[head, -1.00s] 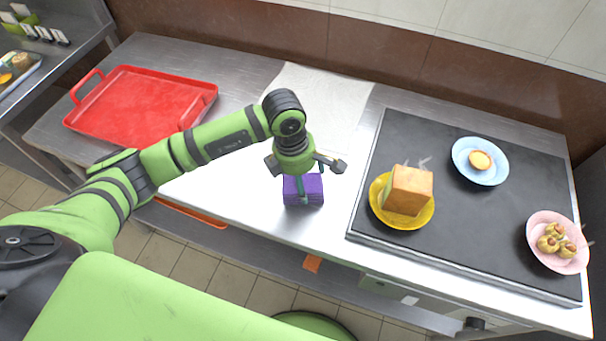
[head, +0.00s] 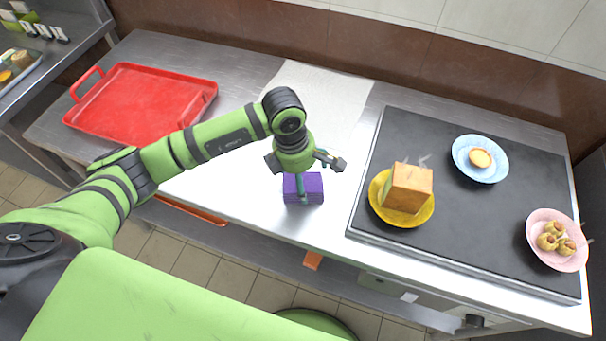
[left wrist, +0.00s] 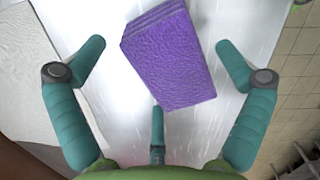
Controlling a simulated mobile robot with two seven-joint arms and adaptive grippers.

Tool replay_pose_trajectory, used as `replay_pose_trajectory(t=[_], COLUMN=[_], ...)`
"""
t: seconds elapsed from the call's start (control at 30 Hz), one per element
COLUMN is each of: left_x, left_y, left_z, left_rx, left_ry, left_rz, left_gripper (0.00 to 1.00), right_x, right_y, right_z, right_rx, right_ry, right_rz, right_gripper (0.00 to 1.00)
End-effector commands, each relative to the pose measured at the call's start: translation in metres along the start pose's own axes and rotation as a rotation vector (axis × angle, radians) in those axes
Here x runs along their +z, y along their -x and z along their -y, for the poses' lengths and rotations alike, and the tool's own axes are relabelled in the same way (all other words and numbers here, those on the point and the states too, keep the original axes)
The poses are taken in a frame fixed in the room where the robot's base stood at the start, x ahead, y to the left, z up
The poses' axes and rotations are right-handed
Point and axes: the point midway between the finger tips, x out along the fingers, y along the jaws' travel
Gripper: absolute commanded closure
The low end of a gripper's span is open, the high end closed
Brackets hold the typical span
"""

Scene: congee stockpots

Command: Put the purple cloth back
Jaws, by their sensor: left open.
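The purple cloth (head: 312,189) is a folded block on the bare steel counter, left of the black griddle. It also shows in the left wrist view (left wrist: 170,55), lying at a slant between the spread fingers. My left gripper (head: 302,178) is above the cloth, its fingers pointing down, and partly covers it in the head view. In the left wrist view the fingers (left wrist: 158,85) are wide apart, with a gap to the cloth on both sides. My right gripper is not in view.
A white cloth or paper sheet (head: 335,92) lies behind the gripper. A red tray (head: 140,105) is at left. The black griddle (head: 450,190) at right holds a yellow plate (head: 402,219) with a bread cube, a blue plate (head: 480,176) and a pink plate (head: 540,228) of food.

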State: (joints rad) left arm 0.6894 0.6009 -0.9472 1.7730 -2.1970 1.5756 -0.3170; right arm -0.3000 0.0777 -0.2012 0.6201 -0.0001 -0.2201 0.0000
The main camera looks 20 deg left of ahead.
Motion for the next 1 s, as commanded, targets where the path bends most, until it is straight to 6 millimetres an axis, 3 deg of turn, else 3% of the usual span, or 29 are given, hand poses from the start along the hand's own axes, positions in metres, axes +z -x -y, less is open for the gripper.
replay_pose_trajectory(t=[0.5,0.7,1.0], left_x=[0.000,0.000,0.000], left_y=[0.100,0.116,0.118], left_z=[-0.001,-0.001,0.000], left_rx=[0.007,0.003,0.003], left_ry=[-0.001,-0.001,0.000], left_rz=[0.002,0.002,0.002], left_gripper=[0.00,0.00,0.00], right_x=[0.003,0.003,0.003], right_y=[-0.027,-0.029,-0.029], right_z=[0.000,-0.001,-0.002], right_rx=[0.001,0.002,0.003], right_ry=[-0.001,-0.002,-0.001], right_rz=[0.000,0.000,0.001], right_gripper=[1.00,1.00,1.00])
